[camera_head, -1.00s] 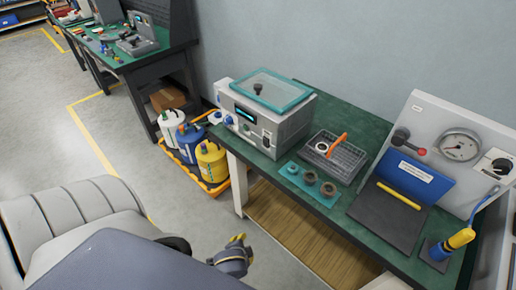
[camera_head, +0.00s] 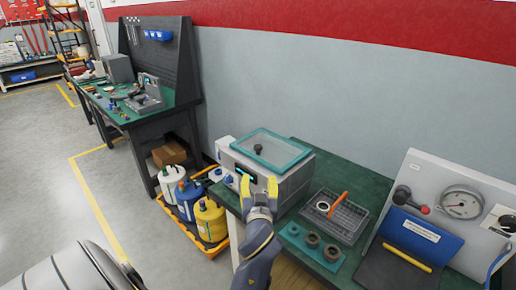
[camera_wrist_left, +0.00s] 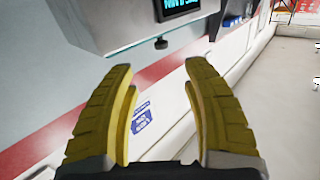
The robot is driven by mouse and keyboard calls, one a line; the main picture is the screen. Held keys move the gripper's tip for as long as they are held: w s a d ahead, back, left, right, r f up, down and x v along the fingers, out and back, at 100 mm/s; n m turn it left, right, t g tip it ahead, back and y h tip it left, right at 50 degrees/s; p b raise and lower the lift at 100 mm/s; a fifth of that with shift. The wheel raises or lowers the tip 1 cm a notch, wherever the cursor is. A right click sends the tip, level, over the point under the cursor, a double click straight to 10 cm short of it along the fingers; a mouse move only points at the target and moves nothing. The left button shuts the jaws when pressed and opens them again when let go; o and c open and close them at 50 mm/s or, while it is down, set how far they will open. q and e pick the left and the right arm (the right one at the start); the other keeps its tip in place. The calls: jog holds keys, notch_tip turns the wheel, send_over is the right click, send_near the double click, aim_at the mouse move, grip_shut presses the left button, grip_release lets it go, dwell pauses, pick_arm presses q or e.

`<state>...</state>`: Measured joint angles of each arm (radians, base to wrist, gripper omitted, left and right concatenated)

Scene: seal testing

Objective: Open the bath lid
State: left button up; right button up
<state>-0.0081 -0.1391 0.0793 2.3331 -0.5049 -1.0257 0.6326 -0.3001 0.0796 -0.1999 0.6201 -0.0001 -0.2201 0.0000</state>
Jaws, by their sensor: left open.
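The bath (camera_head: 296,182) is a light grey box with a lit display, standing on the green bench. Its lid (camera_head: 283,147), a clear panel in a teal frame with a black knob (camera_head: 258,149) on top, lies shut on it. My left gripper (camera_head: 258,184) has yellow fingers, is open and empty, and is in front of the bath's front face, lower than the lid. In the left wrist view the open fingers (camera_wrist_left: 163,95) show with nothing between them; the bath (camera_wrist_left: 110,22) and part of its display are beyond, at the top. My right gripper is not in view.
On the bench right of the bath are a grey basket (camera_head: 337,215) with an orange handle, a teal holder with dark rings (camera_head: 312,240), and a gauge panel (camera_head: 455,200). Several drums (camera_head: 210,220) stand on a yellow-edged tray on the floor at left.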

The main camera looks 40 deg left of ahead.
aim_at(258, 148)
pick_arm(q)
jog(key=shift+n+y, duration=0.3)
jog(key=shift+n, duration=0.2)
jog(key=x, duration=0.6)
jog(key=r+x, duration=0.1)
jog(key=x, duration=0.5)
jog(key=r+x, duration=0.1)
jog(key=x, duration=0.5)
jog(key=shift+w+r, duration=0.2)
jog(key=shift+r, duration=0.05)
jog(key=shift+o, duration=0.3)
jog(key=shift+d, duration=0.1)
grip_shut()
